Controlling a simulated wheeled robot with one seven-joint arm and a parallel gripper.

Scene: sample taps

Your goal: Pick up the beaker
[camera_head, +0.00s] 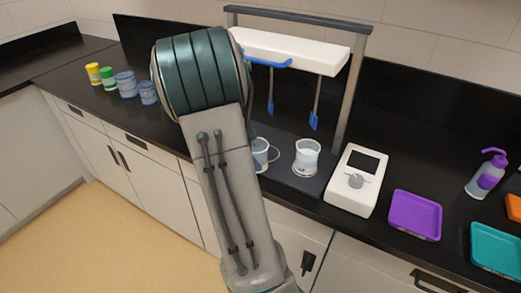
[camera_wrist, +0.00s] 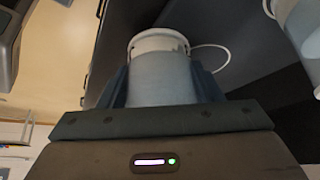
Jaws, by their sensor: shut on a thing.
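The beaker (camera_wrist: 160,80) is a pale, whitish cylinder with a white rim and a thin white loop at its side. In the wrist view it sits between the two dark fingers of my gripper (camera_wrist: 158,88), which is shut on it. In the head view the beaker (camera_head: 260,156) shows only partly beside my arm, which hides my gripper there. I cannot tell whether it touches the surface below. A second whitish vessel (camera_head: 306,157) stands just right of it; it also shows at the top right of the wrist view (camera_wrist: 302,25).
A grey-framed stand (camera_head: 345,95) with a white head and blue paddles (camera_head: 314,120) rises behind the vessels. A white device (camera_head: 354,190), a purple tray (camera_head: 415,214), a teal tray (camera_head: 497,249) and a wash bottle (camera_head: 487,175) are to the right. Several lidded jars (camera_head: 126,84) stand left.

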